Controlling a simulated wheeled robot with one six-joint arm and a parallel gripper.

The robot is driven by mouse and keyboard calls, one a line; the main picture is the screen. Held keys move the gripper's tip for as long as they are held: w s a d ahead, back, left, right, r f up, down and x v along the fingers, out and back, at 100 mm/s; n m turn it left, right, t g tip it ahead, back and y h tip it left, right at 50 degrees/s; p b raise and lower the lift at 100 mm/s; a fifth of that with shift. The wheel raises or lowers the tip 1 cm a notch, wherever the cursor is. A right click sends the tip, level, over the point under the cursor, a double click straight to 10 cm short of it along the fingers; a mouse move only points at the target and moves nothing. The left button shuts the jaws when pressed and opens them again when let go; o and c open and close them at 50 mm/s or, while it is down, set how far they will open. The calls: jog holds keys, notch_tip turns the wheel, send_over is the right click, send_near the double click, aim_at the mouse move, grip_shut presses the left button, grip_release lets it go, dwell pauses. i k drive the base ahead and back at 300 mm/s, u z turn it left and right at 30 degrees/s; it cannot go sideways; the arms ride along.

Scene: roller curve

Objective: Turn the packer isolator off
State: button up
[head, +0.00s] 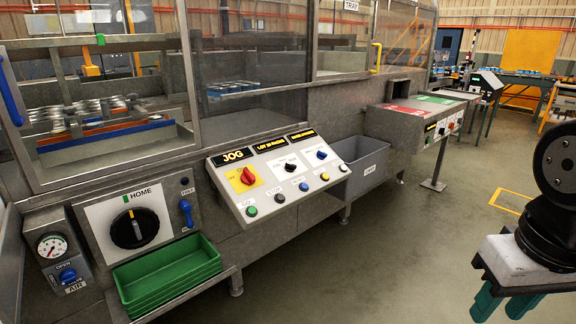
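A red rotary switch on a yellow plate (246,178) sits at the left of the sloped grey control panel (270,202), under a sign reading JOG. It looks like an isolator, but I cannot read a packer label on it, and its exact handle position is too small to tell. A black knob (287,167) and a blue knob (321,155) sit to its right. Small coloured buttons line the panel's lower edge. My gripper (503,305) is at the lower right, well away from the panel. Its green fingers are apart with nothing visible between them.
A large black dial (134,228) marked HOME, an air gauge (52,246) and green trays (168,275) are at left. A grey bin (362,160) stands right of the panel. A farther panel (436,122) has more controls. The floor (375,245) before the machine is clear.

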aim_at(247, 178)
jog(key=u, duration=0.15)
jog(key=i, duration=1.05)
jog(key=u, duration=0.65)
